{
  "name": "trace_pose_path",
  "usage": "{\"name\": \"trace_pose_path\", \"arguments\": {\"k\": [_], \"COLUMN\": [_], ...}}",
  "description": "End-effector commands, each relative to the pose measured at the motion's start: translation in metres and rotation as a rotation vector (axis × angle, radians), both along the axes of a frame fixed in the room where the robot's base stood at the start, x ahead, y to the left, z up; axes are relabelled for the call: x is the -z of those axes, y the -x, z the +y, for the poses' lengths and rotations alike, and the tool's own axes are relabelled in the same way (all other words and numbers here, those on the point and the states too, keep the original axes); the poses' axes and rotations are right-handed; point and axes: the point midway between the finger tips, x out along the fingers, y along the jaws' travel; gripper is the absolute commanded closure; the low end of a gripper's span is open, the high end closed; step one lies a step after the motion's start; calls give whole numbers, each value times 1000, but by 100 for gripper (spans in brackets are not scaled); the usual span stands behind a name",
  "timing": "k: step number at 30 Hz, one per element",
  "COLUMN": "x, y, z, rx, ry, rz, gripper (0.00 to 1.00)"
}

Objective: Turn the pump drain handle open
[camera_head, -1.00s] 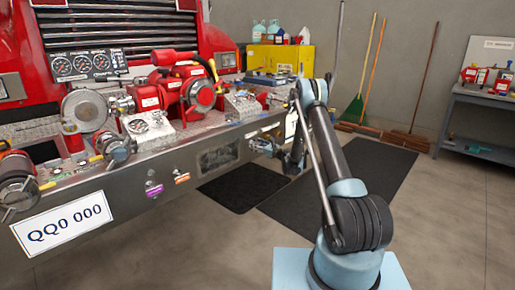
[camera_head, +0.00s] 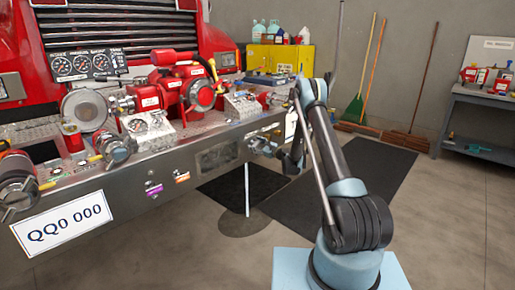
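My gripper (camera_head: 266,147) is small in the head view, at the front face of the silver bumper (camera_head: 110,192), toward its right end. I cannot tell whether its fingers are open or shut, or whether they touch anything. The pump drain handle cannot be made out; the gripper may cover it. The red pump (camera_head: 172,92) sits on top of the bumper. A thin pale stream of water (camera_head: 247,190) falls from under the bumper, just left of my gripper. It lands in a dark wet patch (camera_head: 243,224) on the floor.
Purple (camera_head: 154,189) and orange (camera_head: 182,178) tagged fittings are on the bumper face, left of my gripper. Dark mats (camera_head: 360,180) lie on the floor. A yellow cabinet (camera_head: 280,57) and brooms stand behind. A grey workbench (camera_head: 480,118) stands at right.

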Motion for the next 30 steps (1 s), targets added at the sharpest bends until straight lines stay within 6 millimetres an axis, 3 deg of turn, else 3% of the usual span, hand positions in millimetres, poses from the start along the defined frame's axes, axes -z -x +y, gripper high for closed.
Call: {"name": "trace_pose_path", "arguments": {"k": [14,30], "x": [0,1], "y": [2,58], "z": [-7,-79], "rx": [4,5], "ry": [0,0], "rz": [1,1], "gripper": [27,27]}}
